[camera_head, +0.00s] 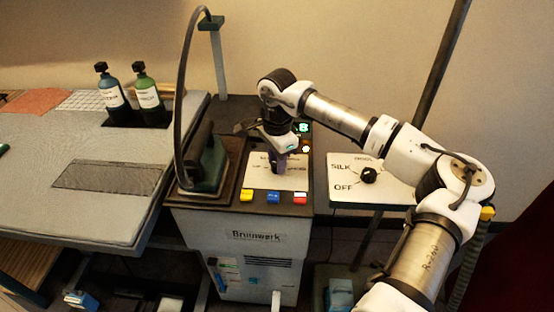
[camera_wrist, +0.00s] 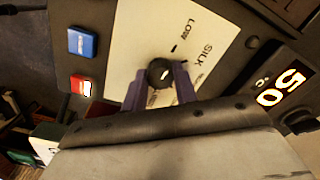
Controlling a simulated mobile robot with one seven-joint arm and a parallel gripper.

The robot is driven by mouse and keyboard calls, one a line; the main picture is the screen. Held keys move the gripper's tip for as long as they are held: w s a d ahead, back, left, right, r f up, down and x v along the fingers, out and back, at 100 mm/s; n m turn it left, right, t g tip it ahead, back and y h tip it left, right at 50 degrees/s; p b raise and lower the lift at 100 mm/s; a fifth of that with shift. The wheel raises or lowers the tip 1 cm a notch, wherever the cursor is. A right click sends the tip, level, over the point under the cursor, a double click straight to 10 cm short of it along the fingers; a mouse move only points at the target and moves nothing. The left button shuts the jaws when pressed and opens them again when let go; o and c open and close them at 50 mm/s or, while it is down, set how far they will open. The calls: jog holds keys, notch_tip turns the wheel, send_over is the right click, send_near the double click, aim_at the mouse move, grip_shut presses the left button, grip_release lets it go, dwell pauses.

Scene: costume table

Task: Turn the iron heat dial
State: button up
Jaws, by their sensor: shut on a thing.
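The heat dial (camera_wrist: 159,73) is a round black knob on a white panel (camera_wrist: 140,30) marked LOW and SILK in the wrist view. My gripper (camera_wrist: 160,88) has its two purple-grey fingers shut on the dial, one on each side. In the head view my gripper (camera_head: 279,165) points down onto the same white panel (camera_head: 262,184) on top of the Brunnwerk unit, and it hides the dial there. A lit display (camera_wrist: 283,88) beside the panel reads 50 °C. Part of the panel's lettering is hidden by the fingers.
The iron (camera_head: 206,165) stands left of the panel with its hose arching above. Yellow, blue and red buttons (camera_head: 273,197) line the unit's front edge. A second black knob (camera_head: 369,175), on a panel marked SILK and OFF, is at right. Two bottles (camera_head: 145,92) stand on the left table.

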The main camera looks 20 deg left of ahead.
jog(key=shift+f+m+b, duration=0.15)
jog(key=shift+m+b, duration=0.85)
jog(key=shift+b, duration=0.05)
jog(key=m+b, duration=0.2)
jog(key=m, duration=0.1)
jog(key=shift+m+b, duration=0.3)
jog(key=shift+b, duration=0.05)
jog(key=m+b, duration=0.3)
jog(key=m, duration=0.3)
jog(key=shift+w, duration=0.1)
jog(key=m+b, duration=0.3)
jog(key=m, duration=0.3)
jog(key=shift+m, duration=0.3)
jog(key=m+b, duration=0.1)
jog(key=m, duration=0.4)
jog(key=shift+b, duration=0.3)
jog(key=shift+m, duration=0.4)
jog(key=o, duration=1)
jog(key=shift+c, duration=0.2)
